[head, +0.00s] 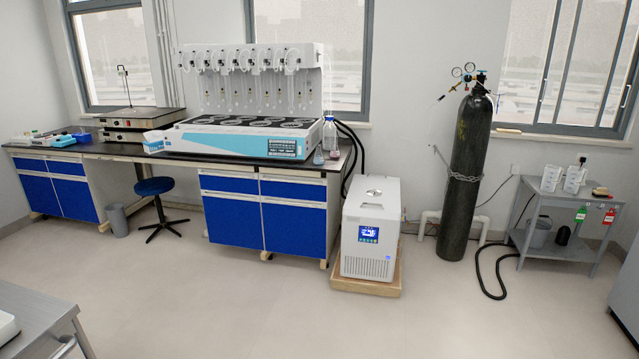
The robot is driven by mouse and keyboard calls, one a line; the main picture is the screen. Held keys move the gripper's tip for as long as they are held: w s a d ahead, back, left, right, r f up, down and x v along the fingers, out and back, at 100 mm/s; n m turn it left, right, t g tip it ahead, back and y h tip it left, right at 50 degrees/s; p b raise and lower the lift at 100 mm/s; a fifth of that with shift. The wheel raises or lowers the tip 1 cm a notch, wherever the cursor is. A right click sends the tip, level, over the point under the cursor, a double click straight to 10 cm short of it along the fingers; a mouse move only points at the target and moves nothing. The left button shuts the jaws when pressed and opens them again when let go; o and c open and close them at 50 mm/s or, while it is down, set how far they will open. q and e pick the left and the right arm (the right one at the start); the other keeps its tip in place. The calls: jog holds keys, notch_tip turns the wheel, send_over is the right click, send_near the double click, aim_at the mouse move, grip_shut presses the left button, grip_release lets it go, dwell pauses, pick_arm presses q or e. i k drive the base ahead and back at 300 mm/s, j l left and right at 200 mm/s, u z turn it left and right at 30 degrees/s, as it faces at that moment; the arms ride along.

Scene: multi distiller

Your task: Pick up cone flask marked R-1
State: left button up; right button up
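Two small cone flasks stand at the right end of the long lab bench (105,150), beside the multi distiller (235,138). The left flask (319,156) looks bluish grey. The right flask (334,154) looks pinkish. A clear bottle with a blue cap (330,136) stands right behind them. Any marks on the flasks are too small to read, so I cannot tell which is R-1. Neither of my grippers is in view.
A white chiller (368,230) on a wooden base stands right of the bench. A black gas cylinder (463,175) and a grey side table (570,205) are further right. A blue stool (155,187) stands at left. A grey bench (40,310) is near left. The middle floor is clear.

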aim_at(318, 158)
jog(key=i+u, duration=0.3)
jog(key=i, duration=2.2)
